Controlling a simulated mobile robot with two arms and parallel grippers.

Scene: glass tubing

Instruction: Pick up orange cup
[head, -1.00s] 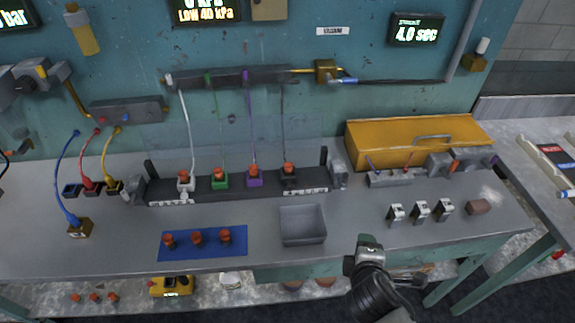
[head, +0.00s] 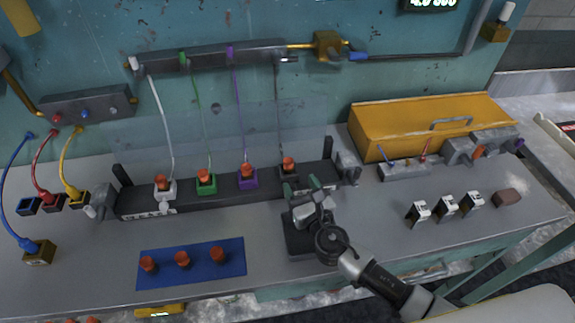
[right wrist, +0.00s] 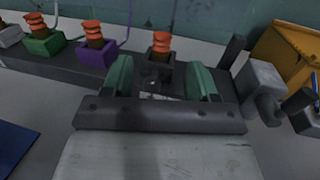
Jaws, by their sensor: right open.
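Several small orange ribbed cups show in the head view. One orange cup (head: 288,163) stands in the black holder at the right end of the rack; the right wrist view shows it upright (right wrist: 161,42), beyond my fingers. Others stand in the purple (head: 247,170), green (head: 206,175) and white (head: 163,183) holders. Three more stand on a blue mat (head: 160,280). My right gripper (head: 301,186) is open and empty, its green fingertips just in front of the black holder. In the right wrist view the fingers (right wrist: 160,75) point toward that cup, apart from it. My left gripper is out of view.
A grey tray (head: 295,238) lies beneath my right gripper, partly hidden. A clear panel and coloured tubes stand behind the rack (head: 140,201). A yellow box (head: 378,125) and small metal clips (head: 447,206) are to the right.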

